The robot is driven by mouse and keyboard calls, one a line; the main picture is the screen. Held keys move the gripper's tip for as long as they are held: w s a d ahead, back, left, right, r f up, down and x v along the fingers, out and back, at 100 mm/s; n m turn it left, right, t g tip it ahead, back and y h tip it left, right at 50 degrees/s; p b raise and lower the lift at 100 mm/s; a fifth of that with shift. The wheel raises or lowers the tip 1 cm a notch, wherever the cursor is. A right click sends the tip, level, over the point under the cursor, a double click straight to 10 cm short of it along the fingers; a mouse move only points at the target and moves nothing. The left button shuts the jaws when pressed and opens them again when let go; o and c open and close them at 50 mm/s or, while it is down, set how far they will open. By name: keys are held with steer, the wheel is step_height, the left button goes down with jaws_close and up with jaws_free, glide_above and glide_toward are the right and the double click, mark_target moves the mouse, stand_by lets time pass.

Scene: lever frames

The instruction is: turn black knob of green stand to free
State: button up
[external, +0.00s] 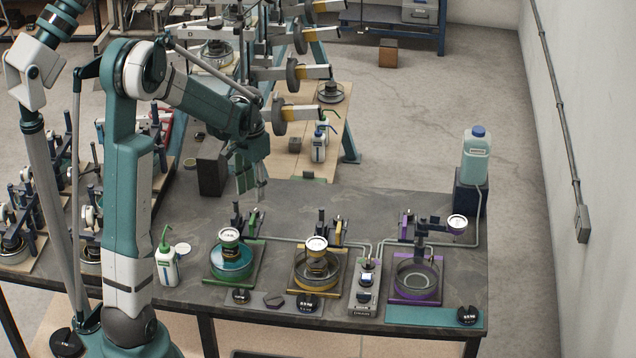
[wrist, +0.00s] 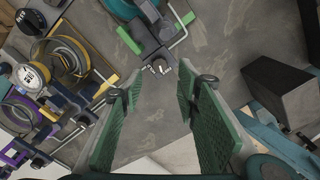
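The green stand (external: 235,283) stands on the dark bench, with a teal dish and a white-faced dial (external: 229,236) over it. Its dark post and bracket (external: 238,220) rise at the back, with a green part beside them. In the wrist view, the dark bracket with green ends (wrist: 152,32) is at top centre, beyond my fingertips. I cannot clearly tell the black knob from the other dark parts. My gripper (external: 248,188) hangs above and behind the green stand, apart from it. In the wrist view, my gripper (wrist: 158,82) is open, with nothing between its green pads.
A yellow stand (external: 318,287) and a purple stand (external: 416,298) stand to the right. A white bottle (external: 168,269) stands left of the green stand. A dark block (external: 211,172) is left of my gripper. Bare bench lies behind the stands.

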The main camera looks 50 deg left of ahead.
mark_target(256, 209)
steer(key=shift+f, duration=3.6)
steer(key=c, duration=0.9)
